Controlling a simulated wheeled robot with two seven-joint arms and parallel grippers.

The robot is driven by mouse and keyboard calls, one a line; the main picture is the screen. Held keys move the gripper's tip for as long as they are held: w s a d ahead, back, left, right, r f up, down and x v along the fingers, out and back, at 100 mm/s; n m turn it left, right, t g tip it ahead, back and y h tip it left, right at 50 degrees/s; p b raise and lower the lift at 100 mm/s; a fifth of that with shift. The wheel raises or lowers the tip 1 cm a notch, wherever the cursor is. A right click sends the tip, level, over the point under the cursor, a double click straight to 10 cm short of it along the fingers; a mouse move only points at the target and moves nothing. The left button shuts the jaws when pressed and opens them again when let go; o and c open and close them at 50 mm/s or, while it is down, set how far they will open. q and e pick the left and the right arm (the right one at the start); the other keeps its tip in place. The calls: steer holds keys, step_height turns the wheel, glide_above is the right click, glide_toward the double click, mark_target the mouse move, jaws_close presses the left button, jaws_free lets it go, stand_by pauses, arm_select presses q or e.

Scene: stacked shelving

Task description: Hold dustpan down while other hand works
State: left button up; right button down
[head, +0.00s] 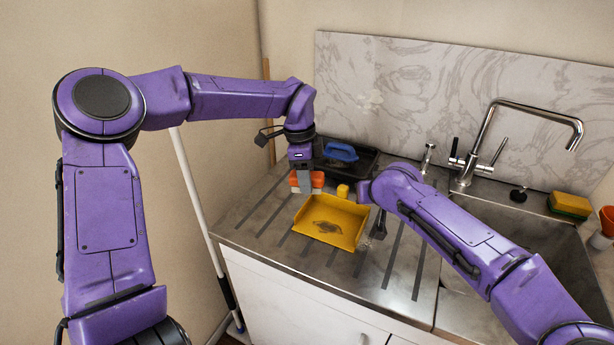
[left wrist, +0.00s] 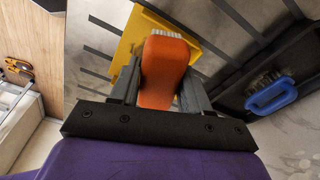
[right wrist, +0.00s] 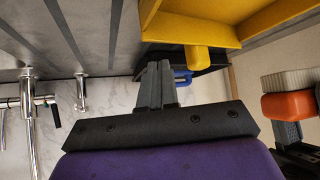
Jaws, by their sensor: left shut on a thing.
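The yellow dustpan (head: 345,212) lies on the ribbed steel drainboard, with a dark patch on its floor. Its short handle (right wrist: 197,58) points toward the back wall. My left gripper (head: 305,175) is shut on an orange brush (left wrist: 165,70) with pale bristles, held at the dustpan's left back side. In the left wrist view the bristles overlap the dustpan; I cannot tell whether they touch it. My right gripper (right wrist: 157,72) has its fingers together with nothing visible between them. It is beside the dustpan's right side, near the handle; contact is not clear.
A black tray (head: 372,165) with a blue-handled brush (head: 341,152) stands behind the dustpan. The faucet (head: 480,150) and sink are at the right, with a sponge (head: 569,205) on the rim. A white pole (head: 195,195) leans at the left. The drainboard's front is clear.

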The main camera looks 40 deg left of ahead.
steer(key=shift+f, duration=0.95)
steer(key=shift+s+f, duration=0.2)
steer(key=shift+f, duration=0.05)
stand_by(1.0)
steer(key=shift+w+r, duration=0.2)
steer(key=shift+r, duration=3.95)
